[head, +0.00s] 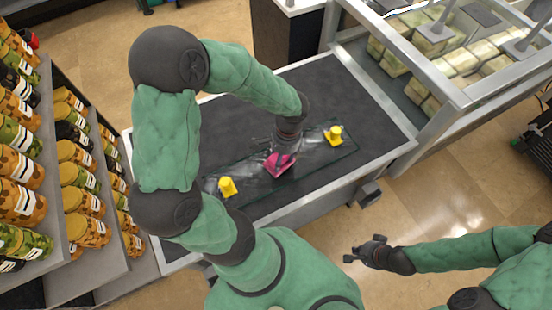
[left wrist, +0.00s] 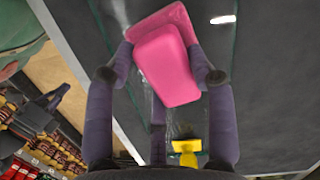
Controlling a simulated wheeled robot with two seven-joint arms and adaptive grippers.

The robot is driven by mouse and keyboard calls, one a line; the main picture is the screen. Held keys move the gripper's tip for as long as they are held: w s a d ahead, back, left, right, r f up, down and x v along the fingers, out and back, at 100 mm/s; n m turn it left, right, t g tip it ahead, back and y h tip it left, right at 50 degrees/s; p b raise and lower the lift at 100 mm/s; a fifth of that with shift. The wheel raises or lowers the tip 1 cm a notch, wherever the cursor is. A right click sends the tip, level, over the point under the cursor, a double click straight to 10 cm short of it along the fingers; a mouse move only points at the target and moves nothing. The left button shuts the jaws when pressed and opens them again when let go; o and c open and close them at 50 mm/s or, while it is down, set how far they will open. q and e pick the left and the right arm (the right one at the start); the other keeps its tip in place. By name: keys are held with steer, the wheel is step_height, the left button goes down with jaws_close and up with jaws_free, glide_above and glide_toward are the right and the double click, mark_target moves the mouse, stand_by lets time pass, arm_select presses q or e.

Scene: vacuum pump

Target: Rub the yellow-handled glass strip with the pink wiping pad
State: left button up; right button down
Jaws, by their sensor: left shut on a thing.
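The glass strip (head: 311,164) lies on the dark table top, with a yellow handle (head: 227,187) near its left end and another yellow handle (head: 334,135) near its right end. Pale smears show on the glass. My left gripper (head: 283,152) is shut on the pink wiping pad (head: 277,165), over the middle of the strip. In the left wrist view the pad (left wrist: 172,70) sits between the fingers, with one yellow handle (left wrist: 187,148) below it. Whether the pad touches the glass is hard to tell. My right gripper (head: 363,251) is empty, off the table's front edge, its fingers apart.
The dark table (head: 325,88) has clear room behind the strip. Shelves of jars (head: 80,190) stand at the left. A glass-sided case with pale packages (head: 440,70) adjoins the table at the right.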

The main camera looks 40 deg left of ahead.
arm_select(q)
glide_above(302, 157)
steer(key=s+a, duration=0.1)
steer(key=s, duration=0.1)
steer(key=shift+s+a, duration=0.15)
steer(key=shift+w+d+f, duration=0.1)
steer(key=shift+w+d, duration=0.25)
steer(key=shift+w, duration=0.45)
steer(key=shift+w+d+f, duration=0.1)
steer(key=shift+w+d, duration=0.25)
steer(key=shift+w, duration=0.45)
steer(key=shift+r, duration=0.15)
steer(key=shift+r+p, duration=2.4)
steer(key=shift+r, duration=0.55)
steer(key=shift+w, duration=0.1)
step_height(302, 157, up, 3)
steer(key=shift+r+p, duration=0.1)
steer(key=shift+p, duration=1.15)
